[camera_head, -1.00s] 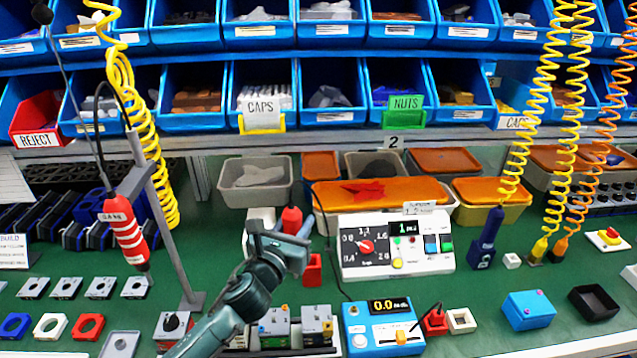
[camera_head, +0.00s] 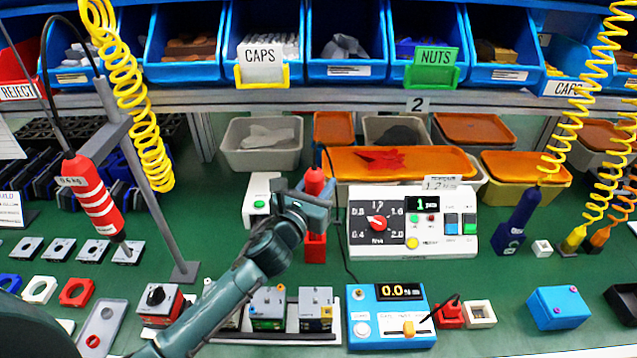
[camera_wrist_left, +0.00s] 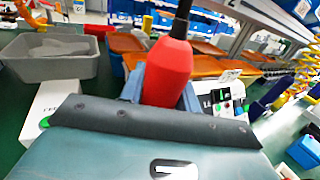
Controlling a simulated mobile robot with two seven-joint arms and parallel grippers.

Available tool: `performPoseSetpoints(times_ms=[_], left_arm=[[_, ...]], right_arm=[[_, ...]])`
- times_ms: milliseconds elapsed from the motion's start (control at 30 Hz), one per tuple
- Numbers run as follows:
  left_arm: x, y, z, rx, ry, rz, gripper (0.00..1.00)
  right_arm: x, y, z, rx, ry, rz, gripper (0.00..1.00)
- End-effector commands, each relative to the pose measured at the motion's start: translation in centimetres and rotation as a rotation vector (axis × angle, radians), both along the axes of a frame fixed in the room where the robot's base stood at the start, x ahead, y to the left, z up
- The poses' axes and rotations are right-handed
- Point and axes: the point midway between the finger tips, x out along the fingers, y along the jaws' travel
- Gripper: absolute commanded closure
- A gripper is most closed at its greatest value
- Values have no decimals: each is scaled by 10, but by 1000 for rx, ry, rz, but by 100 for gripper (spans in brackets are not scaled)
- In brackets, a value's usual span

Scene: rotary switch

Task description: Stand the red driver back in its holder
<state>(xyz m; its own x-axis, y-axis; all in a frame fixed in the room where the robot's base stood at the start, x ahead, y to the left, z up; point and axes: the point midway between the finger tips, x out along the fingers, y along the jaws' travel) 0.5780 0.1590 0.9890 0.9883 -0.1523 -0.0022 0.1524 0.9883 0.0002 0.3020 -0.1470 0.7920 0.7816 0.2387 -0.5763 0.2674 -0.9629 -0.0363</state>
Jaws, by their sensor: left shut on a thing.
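The red driver (camera_head: 315,181) is upright in my left gripper (camera_head: 312,202), which is shut around its body. In the left wrist view the driver's red body (camera_wrist_left: 168,72) stands between the fingers, with a dark cord end at its top. The red holder (camera_head: 315,248) stands on the green bench directly below the gripper in the head view. The driver's lower end is hidden by the gripper, so I cannot tell whether it is in the holder or above it. My right gripper is not in view.
A white panel with a dial (camera_head: 412,222) stands close to the right of the holder. A blue meter box (camera_head: 390,316) is in front, and a grey bin (camera_head: 262,144) behind. Another red driver (camera_head: 93,197) hangs at a post on the left.

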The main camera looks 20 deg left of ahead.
Motion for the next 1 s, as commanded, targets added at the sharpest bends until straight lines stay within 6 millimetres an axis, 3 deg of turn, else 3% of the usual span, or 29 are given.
performPoseSetpoints(times_ms=[100, 400, 1000], left_arm=[[0, -1, -19, -3, -5, -1, 100], [0, 0, -43, 0, -5, -2, 100], [0, 0, -50, -1, -5, -1, 100]], right_arm=[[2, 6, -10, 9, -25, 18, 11], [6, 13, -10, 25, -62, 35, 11], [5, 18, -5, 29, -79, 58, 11]])
